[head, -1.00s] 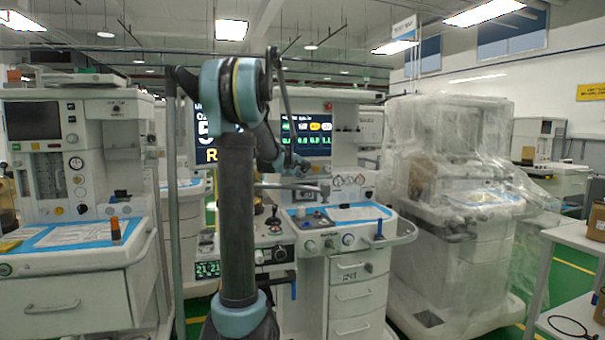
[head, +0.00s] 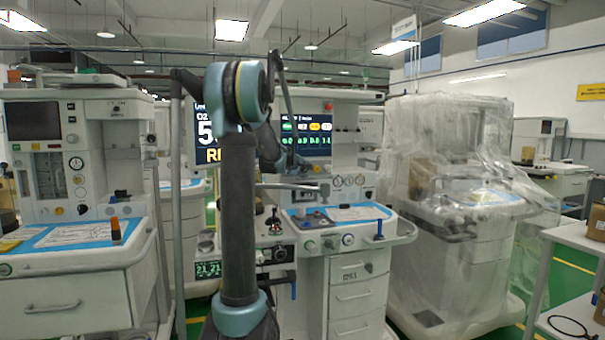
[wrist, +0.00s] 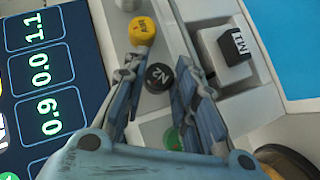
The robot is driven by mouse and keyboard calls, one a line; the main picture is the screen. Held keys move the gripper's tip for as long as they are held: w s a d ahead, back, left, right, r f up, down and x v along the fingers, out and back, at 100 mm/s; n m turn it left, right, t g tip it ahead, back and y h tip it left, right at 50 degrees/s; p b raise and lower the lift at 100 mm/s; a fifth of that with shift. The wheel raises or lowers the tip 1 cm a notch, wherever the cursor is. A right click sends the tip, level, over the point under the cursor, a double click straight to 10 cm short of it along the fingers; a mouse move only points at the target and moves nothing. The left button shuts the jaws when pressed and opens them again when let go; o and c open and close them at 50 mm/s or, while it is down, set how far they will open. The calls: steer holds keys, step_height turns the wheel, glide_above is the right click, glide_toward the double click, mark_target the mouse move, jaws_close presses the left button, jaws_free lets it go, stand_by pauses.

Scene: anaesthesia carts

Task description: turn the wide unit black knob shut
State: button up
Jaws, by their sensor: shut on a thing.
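The black knob (wrist: 159,76), with white letters that read like "N2", shows in the wrist view between my gripper's two fingers. My gripper (wrist: 160,80) is shut on this knob, with a finger on its left and one on its right. A yellow knob (wrist: 142,31) sits just above it, and a green knob (wrist: 173,139) lies below, partly hidden by a finger. In the head view my gripper (head: 301,167) is at the front of the middle cart, below its screen. The black knob is too small and hidden to make out there.
A lit screen (wrist: 42,75) stands close at the left in the wrist view. A black-topped block marked "M1" (wrist: 234,46) is close on the right. In the head view a plastic-wrapped cart (head: 450,200) stands at right and another cart (head: 75,270) at left.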

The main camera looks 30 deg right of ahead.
steer(key=shift+m+y, duration=0.7)
steer(key=shift+y, duration=0.3)
steer(key=shift+d+r+m+y, duration=0.15)
steer(key=shift+m+y, duration=0.75)
steer(key=shift+y, duration=0.7)
steer(key=o, duration=0.8)
steer(key=v, duration=1.2)
